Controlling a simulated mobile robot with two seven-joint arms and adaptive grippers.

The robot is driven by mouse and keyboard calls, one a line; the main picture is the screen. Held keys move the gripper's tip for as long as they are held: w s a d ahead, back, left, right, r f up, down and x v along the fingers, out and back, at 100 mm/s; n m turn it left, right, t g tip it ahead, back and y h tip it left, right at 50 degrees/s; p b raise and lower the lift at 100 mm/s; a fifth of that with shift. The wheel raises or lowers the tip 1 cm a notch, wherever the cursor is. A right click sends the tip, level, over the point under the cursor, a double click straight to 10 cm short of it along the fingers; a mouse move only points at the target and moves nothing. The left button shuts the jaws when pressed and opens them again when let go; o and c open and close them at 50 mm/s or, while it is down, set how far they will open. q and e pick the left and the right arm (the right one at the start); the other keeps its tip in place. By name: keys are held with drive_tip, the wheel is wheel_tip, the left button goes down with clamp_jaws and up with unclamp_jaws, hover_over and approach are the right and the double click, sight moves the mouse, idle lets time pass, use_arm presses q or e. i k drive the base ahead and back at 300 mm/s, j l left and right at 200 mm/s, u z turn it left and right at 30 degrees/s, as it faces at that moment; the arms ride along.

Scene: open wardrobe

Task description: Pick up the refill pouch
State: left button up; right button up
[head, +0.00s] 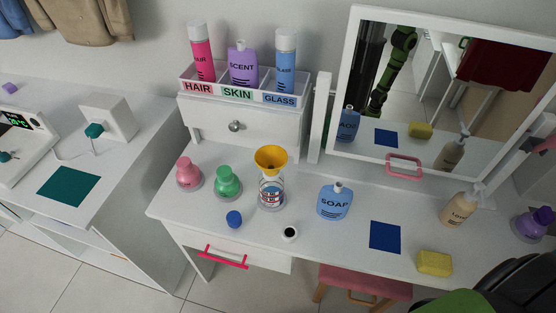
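The refill pouch (334,203) is light blue, labelled SOAP, with a pale spout on top. It stands on the white vanity table, left of the dark blue square mat and right of a clear bottle (271,193) with a yellow funnel (271,159) in its neck. A small white and black cap (289,233) lies in front of the bottle. Nothing touches the pouch. A black and green part of my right arm shows at the lower right corner, away from the pouch. Neither gripper is visible.
Pink (188,172) and green (228,182) bottles stand left; a blue cap (234,219) lies near the front edge. A lotion pump bottle (461,206), yellow sponge (434,262) and mat (385,237) are right. A mirror (440,90) with a pink handle (404,165) stands behind.

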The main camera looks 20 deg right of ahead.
sight(334, 202)
drive_tip(key=z, duration=1.15)
